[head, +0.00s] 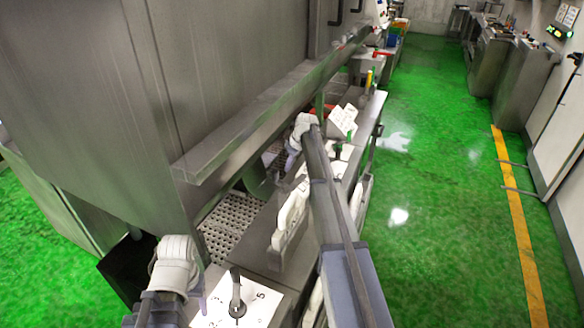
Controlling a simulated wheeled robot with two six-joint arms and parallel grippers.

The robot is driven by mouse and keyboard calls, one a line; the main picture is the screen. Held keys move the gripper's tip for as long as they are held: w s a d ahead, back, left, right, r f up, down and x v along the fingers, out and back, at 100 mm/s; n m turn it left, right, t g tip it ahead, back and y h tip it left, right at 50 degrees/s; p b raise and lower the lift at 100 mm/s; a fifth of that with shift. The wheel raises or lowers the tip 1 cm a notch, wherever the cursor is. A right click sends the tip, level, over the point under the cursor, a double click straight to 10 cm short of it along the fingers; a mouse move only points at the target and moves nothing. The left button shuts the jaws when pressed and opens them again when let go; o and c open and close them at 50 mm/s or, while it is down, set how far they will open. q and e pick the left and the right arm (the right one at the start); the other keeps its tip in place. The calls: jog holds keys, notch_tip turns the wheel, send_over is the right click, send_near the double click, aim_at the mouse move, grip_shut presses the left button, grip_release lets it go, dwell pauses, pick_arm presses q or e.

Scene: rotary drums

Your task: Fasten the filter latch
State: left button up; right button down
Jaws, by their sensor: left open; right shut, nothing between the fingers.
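I cannot pick out the filter latch for certain. A white curved handle (290,222) stands on the side of the steel machine at the middle. A second white handle (360,197) is further along the same side, to the right of my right arm. My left arm shows only at the lower left, with a white joint beside the machine. My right arm reaches from the bottom up to a white joint near the long steel beam and covers part of the machine. I see no fingers of either gripper.
A long steel beam (270,105) juts from the tall steel housing (200,60) above a perforated tray (232,222). A lever (236,290) stands on a marked white plate in front. Green floor (430,180) is clear to the right, with a yellow line (515,210).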

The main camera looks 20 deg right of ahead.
pick_arm(q)
jog(key=shift+f+b, duration=0.45)
jog(key=shift+f, duration=0.5)
pick_arm(e)
jog(key=s+d+f, duration=0.1)
jog(key=s+f, duration=0.1)
jog(key=shift+s+d, duration=0.35)
jog(key=shift+s, duration=0.05)
